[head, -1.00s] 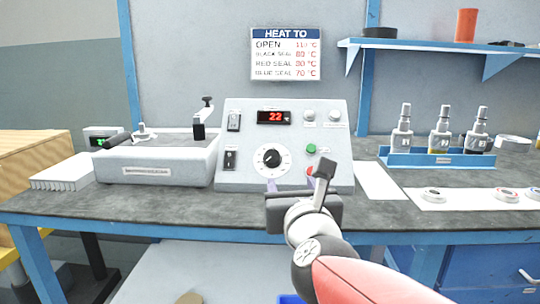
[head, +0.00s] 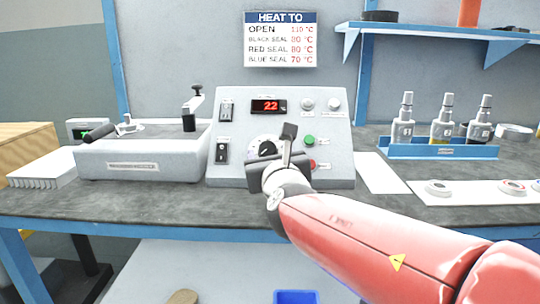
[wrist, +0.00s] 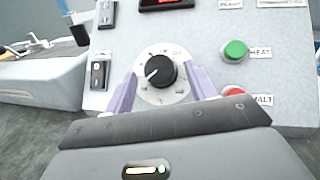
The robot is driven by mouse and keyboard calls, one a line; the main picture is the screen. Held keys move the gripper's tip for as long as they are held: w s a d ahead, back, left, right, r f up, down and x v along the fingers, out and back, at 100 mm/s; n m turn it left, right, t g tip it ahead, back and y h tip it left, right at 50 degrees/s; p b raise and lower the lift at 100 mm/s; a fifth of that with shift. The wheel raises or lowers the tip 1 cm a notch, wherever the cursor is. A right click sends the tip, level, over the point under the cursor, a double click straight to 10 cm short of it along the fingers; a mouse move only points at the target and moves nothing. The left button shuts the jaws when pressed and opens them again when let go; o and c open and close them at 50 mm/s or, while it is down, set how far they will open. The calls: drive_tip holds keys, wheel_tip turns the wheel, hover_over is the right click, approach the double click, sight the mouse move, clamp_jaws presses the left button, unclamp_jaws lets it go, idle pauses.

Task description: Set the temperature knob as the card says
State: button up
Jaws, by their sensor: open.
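The temperature knob (wrist: 154,71) is black with a white pointer line, on a pale round dial with markings, on the sloped grey control panel (head: 335,150). In the wrist view its pointer aims to the lower left. My gripper (wrist: 158,90) is open, with a finger on each side of the knob, apart from it. In the head view my gripper hides the lower part of the dial. The red display (head: 268,106) reads 22.
A green HEAT button (wrist: 235,50) and a red HALT button (wrist: 234,92) sit right of the knob. Two black switches (head: 222,151) are at the left. A bottle rack (head: 440,150) and several seal rings (head: 438,188) lie further right.

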drive_tip(key=c, duration=1)
drive_tip(key=shift+m+h, duration=0.3)
drive_tip(key=shift+m, duration=0.1)
drive_tip(key=m+h, duration=0.2)
drive_tip(key=a+m+h, duration=0.1)
drive_tip(key=m, duration=0.2)
drive_tip(key=shift+h+p, duration=0.35)
drive_tip(key=shift+h, duration=0.05)
drive_tip(key=m+h, duration=0.2)
drive_tip(key=m, duration=0.1)
drive_tip(key=m+h, duration=0.2)
drive_tip(key=shift+a+g, duration=0.3)
drive_tip(key=shift+g, duration=0.1)
drive_tip(key=m+g+h, duration=0.1)
drive_tip(key=m, duration=0.1)
drive_tip(key=m+g+h+p, duration=0.1)
drive_tip(key=m, duration=0.1)
drive_tip(key=m+g+h, duration=0.1)
drive_tip(key=m+g, duration=0.1)
drive_tip(key=m, duration=0.1)
drive_tip(key=shift+w+a+r+h+p, duration=0.25)
drive_tip(key=shift+a+r+h+p, duration=0.05)
drive_tip(key=shift+h+p, duration=0.1)
drive_tip(key=shift+m, duration=0.3)
